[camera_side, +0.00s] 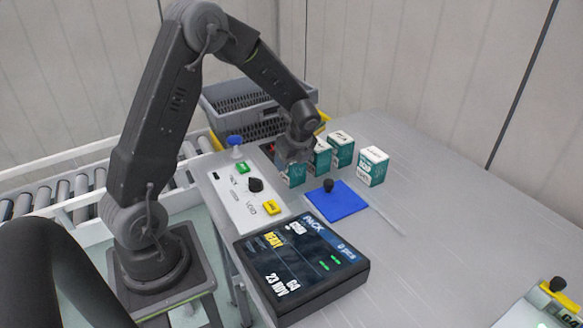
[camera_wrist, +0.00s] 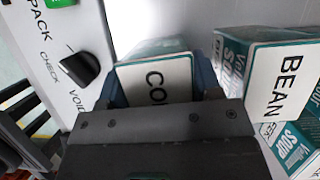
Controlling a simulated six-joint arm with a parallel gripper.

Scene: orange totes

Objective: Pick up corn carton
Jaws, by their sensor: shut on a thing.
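The corn carton (camera_wrist: 155,80) is a green and white box whose white top shows "CO" in the wrist view, with the rest of the word hidden by my gripper. My gripper (camera_wrist: 158,92) is shut on it, with one finger on each side. In the side view, my gripper (camera_side: 295,150) points down at the near left end of a group of cartons, and the held carton (camera_side: 291,177) shows below it. I cannot tell whether the carton is clear of the table.
A carton marked BEAN (camera_wrist: 277,85) stands just right of the held one, with another soup carton (camera_wrist: 300,148) beside it. In the side view, a white-topped carton (camera_side: 373,167) stands to the right. A button panel (camera_side: 240,190), blue pad (camera_side: 338,203) and display (camera_side: 300,265) lie nearer.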

